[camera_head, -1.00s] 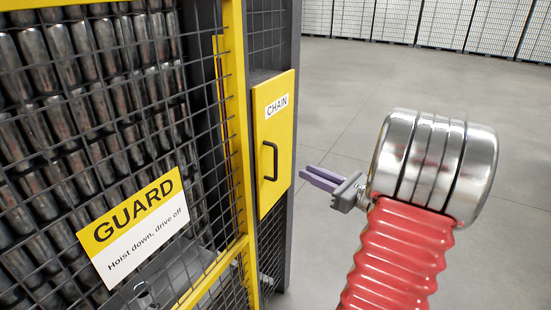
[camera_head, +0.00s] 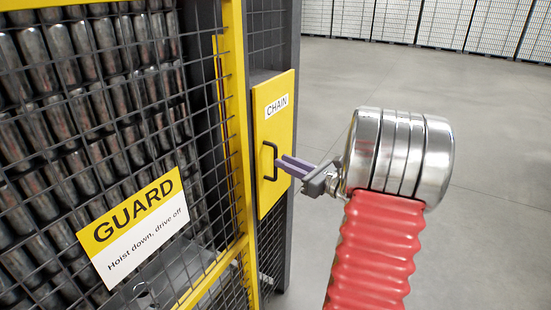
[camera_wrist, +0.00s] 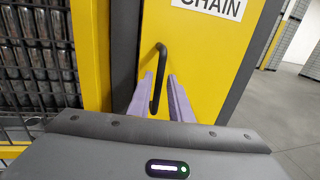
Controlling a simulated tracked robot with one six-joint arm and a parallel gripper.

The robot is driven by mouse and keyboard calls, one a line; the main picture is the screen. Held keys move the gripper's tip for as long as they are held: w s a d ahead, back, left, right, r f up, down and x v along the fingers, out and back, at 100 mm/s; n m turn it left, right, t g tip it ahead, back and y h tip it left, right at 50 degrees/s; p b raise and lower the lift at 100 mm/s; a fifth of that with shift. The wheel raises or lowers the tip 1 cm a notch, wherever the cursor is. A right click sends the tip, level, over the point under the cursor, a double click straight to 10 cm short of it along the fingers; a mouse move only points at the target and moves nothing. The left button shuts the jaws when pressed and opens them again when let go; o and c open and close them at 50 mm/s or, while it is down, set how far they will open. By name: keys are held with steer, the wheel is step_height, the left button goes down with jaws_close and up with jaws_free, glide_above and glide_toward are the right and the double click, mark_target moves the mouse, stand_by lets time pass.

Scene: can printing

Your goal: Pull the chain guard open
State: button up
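The chain guard (camera_head: 271,195) is a yellow panel with a white CHAIN label, flush in the dark frame and looking shut. It also shows in the wrist view (camera_wrist: 200,60). Its black bar handle (camera_head: 264,162) stands upright near the panel's left side. My gripper (camera_head: 285,165) reaches in from the right with its purple fingers at the handle. In the wrist view the handle (camera_wrist: 161,65) runs down between the two open fingers (camera_wrist: 161,98), which lie apart on either side of it. I cannot tell whether either finger touches it.
A mesh fence with a yellow post (camera_head: 236,120) and a GUARD sign (camera_head: 135,230) stands left of the panel, with rows of cans behind it. Grey floor (camera_head: 480,130) to the right is clear. Stacked pallets (camera_head: 400,22) line the far back.

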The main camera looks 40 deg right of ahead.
mark_target(275, 176)
steer(key=shift+w+a, duration=0.2)
steer(key=shift+w, duration=1)
steer(key=shift+w+a, duration=0.15)
steer(key=shift+w, duration=1)
steer(key=shift+c, duration=0.5)
jaws_close()
steer(key=shift+d, duration=0.15)
